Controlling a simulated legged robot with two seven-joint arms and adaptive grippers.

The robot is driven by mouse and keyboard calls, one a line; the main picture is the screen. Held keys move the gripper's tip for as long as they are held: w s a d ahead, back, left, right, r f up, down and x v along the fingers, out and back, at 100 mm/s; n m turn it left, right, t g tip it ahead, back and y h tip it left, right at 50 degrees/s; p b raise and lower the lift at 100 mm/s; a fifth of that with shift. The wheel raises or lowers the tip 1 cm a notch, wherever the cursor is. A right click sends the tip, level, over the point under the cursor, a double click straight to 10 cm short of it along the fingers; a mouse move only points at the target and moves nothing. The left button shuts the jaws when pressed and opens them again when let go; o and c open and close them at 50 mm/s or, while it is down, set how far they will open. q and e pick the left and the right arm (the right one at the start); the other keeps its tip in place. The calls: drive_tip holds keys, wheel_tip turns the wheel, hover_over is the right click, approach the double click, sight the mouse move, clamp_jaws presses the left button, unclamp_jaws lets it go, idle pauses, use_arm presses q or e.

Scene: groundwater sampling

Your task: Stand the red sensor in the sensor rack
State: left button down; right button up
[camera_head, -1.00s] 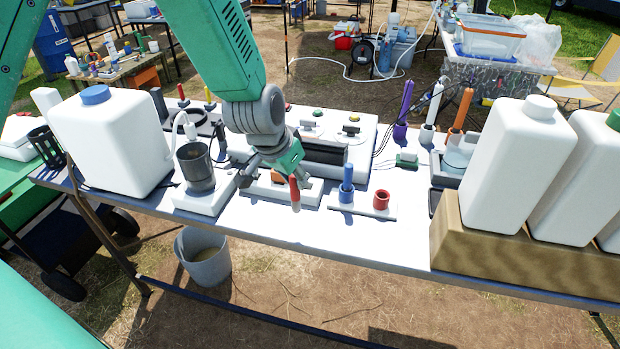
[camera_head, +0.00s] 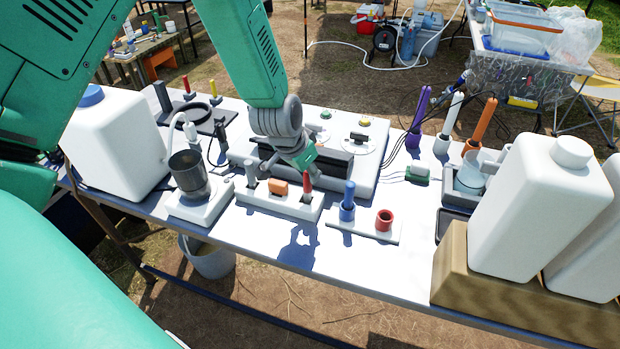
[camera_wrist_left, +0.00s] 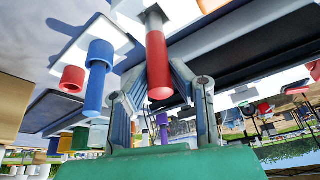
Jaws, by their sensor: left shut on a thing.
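The red sensor (camera_head: 307,182) is held by my left gripper (camera_head: 299,163) over the right end of a white block (camera_head: 254,194). It looks nearly upright; I cannot tell whether its lower end touches that block. In the left wrist view the red sensor (camera_wrist_left: 158,65) shows between the two fingers (camera_wrist_left: 160,108), its grey end pointing away from them. The sensor rack (camera_head: 343,225) stands to the right, with a blue sensor (camera_head: 349,192) upright in its blue holder. Its red holder (camera_head: 384,220) is empty. My right gripper is out of view.
A grey cup (camera_head: 188,172) on a white base stands left of the gripper. Large white jugs flank the table at left (camera_head: 115,145) and right (camera_head: 540,205). Purple (camera_head: 418,110), white and orange probes stand behind the rack. The table front is clear.

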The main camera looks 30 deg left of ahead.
use_arm(q)
drive_tip(key=shift+a+f, duration=0.2)
drive_tip(key=shift+f, duration=0.55)
drive_tip(key=shift+s+a+f, duration=0.1)
drive_tip(key=shift+a+f, duration=0.2)
drive_tip(key=c, duration=1.6)
unclamp_jaws()
drive_tip(key=shift+d, duration=0.25)
drive_tip(key=shift+o, duration=0.9)
drive_tip(key=shift+d, duration=0.15)
drive_tip(key=shift+d+r, duration=0.2)
